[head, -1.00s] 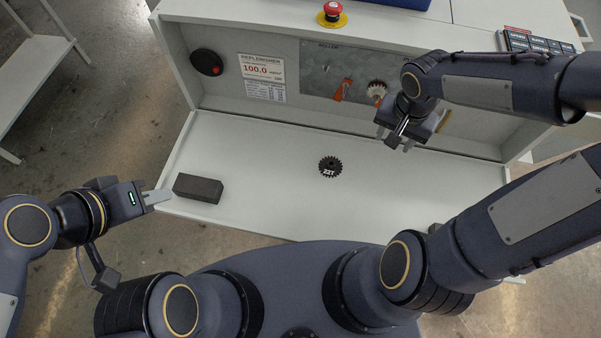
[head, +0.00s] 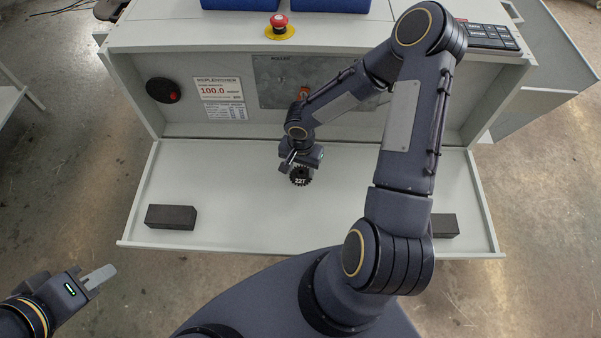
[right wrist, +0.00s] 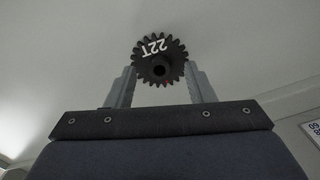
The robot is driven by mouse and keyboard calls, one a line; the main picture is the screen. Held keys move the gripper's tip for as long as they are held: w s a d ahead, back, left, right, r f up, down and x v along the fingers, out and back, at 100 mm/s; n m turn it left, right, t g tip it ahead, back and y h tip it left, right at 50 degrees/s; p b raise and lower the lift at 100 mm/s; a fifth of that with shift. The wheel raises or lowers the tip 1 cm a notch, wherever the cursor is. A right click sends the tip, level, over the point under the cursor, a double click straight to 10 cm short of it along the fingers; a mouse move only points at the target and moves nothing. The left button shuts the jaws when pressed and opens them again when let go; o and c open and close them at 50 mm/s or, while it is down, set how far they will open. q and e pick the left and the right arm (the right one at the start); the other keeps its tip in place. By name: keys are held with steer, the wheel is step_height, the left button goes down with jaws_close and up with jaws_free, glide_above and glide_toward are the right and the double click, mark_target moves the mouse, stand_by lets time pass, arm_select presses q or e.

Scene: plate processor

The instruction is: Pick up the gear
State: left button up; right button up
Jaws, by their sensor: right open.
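The gear is a small black toothed disc marked 22T. In the head view the gear (head: 301,176) lies on the white tray (head: 235,222), partly covered by my right gripper (head: 293,168). In the right wrist view the gear (right wrist: 160,61) shows just beyond and between the tips of the open right gripper (right wrist: 160,84), with a finger on each side. I cannot tell whether the fingers touch it. My left gripper (head: 98,277) is at the lower left, off the tray and away from the gear; its finger opening does not show clearly.
A dark block (head: 171,217) lies on the tray's left part, and another dark block (head: 444,225) lies at its right. The machine's back panel (head: 262,85) rises behind the tray, with a red button (head: 279,22) on top. The tray's left middle is clear.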

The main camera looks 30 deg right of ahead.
steer(key=shift+f, duration=0.55)
jaws_close()
steer(key=shift+r, duration=0.1)
